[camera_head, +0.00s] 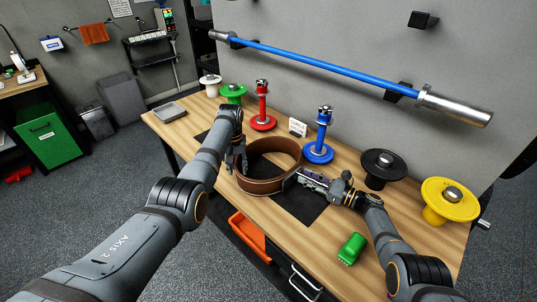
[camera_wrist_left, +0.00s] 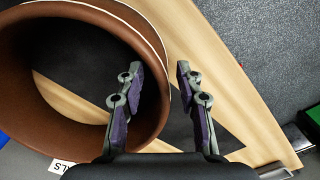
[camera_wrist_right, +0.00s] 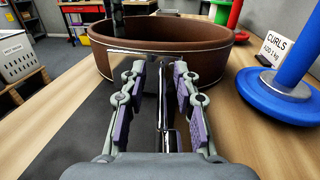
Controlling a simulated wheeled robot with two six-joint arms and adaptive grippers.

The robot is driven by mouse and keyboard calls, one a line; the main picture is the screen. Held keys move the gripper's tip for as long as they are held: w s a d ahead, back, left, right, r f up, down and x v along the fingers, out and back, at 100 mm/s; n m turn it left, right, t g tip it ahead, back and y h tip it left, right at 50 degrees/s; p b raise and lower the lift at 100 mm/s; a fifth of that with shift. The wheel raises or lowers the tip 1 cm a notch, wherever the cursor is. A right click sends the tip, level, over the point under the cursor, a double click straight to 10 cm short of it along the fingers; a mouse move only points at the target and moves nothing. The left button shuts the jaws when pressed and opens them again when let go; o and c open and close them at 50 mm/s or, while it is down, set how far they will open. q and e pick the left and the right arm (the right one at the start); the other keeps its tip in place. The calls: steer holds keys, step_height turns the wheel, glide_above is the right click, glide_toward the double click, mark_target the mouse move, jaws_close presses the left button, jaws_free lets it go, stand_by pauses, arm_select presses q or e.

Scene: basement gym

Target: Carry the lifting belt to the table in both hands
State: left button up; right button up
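The brown lifting belt (camera_head: 268,184), closed into a ring, stands on edge on a black mat (camera_head: 298,207) on the wooden table (camera_head: 392,213). My left gripper (camera_head: 238,160) is at the belt's left side. In the left wrist view its fingers (camera_wrist_left: 158,95) are open, one over the ring and one outside, with the belt's wall (camera_wrist_left: 150,118) passing between them. My right gripper (camera_head: 300,177) is at the belt's right front. In the right wrist view its fingers (camera_wrist_right: 160,95) are open, with a dark, shiny strip between them. Whether either touches the belt is unclear.
Behind the belt stand a red stand (camera_head: 262,108) and a blue stand (camera_head: 321,134). Black (camera_head: 383,165) and yellow (camera_head: 447,203) discs are at the right. A blue bar (camera_head: 330,69) is on the wall.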

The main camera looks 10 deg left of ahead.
arm_select(q)
step_height(320, 180, up, 9)
steer(key=shift+f, duration=0.15)
arm_select(e)
steer(key=v, duration=1.2)
steer(key=shift+r, duration=0.15)
